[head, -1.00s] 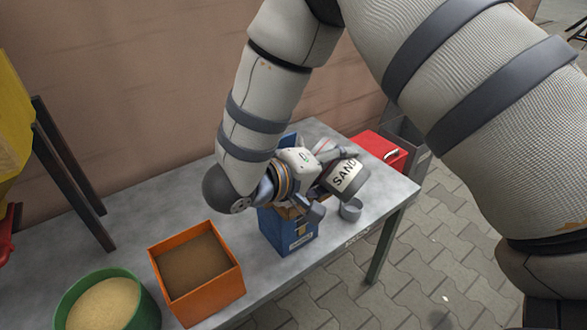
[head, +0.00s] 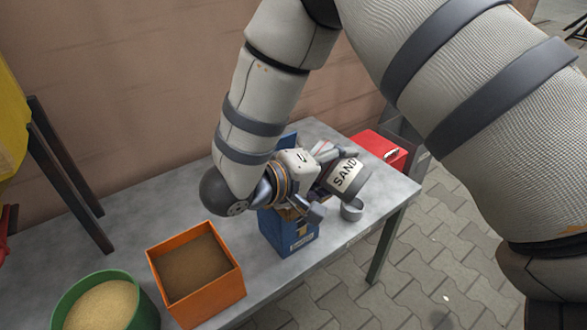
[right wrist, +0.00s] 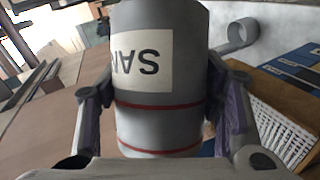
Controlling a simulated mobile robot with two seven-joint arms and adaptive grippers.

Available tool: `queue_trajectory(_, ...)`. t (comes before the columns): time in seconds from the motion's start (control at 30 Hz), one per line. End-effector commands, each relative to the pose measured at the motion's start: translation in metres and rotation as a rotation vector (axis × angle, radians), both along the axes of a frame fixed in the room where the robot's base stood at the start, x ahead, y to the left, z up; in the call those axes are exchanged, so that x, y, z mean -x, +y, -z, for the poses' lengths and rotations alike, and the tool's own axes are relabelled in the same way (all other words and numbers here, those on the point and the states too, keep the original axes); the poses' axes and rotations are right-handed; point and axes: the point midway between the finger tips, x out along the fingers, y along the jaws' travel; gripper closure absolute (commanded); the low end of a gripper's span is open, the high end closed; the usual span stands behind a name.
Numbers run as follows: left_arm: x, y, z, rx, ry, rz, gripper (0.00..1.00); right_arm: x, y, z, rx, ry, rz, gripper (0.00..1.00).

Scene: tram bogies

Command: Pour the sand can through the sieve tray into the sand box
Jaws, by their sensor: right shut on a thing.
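My right gripper (head: 325,180) is shut on the sand can (head: 345,178), a grey can with a white SAND label. In the right wrist view the can (right wrist: 160,65) fills the space between both fingers, its label upside down and red bands below it. The can is held above the table, beside a blue box (head: 290,237), and looks tilted in the head view. A white mesh (right wrist: 283,128), which looks like the sieve tray, lies by the blue box in the right wrist view; my gripper mostly hides it in the head view. My left gripper is out of view.
An orange box (head: 240,277) of brown sand and a green tub (head: 147,312) of pale sand stand left on the grey table (head: 140,220). A grey loop (head: 352,209) shows beside the can. A red box (head: 380,149) stands behind. The wall borders the table.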

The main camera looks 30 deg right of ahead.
Motion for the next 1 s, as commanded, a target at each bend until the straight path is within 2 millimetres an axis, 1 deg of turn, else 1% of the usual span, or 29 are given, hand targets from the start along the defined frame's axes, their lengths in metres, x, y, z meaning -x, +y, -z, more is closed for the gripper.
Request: queue_trajectory(1.0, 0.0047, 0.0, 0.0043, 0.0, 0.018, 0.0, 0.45, -0.0062, 0.0028, -0.0025, 0.026, 0.055, 0.0, 0.71)
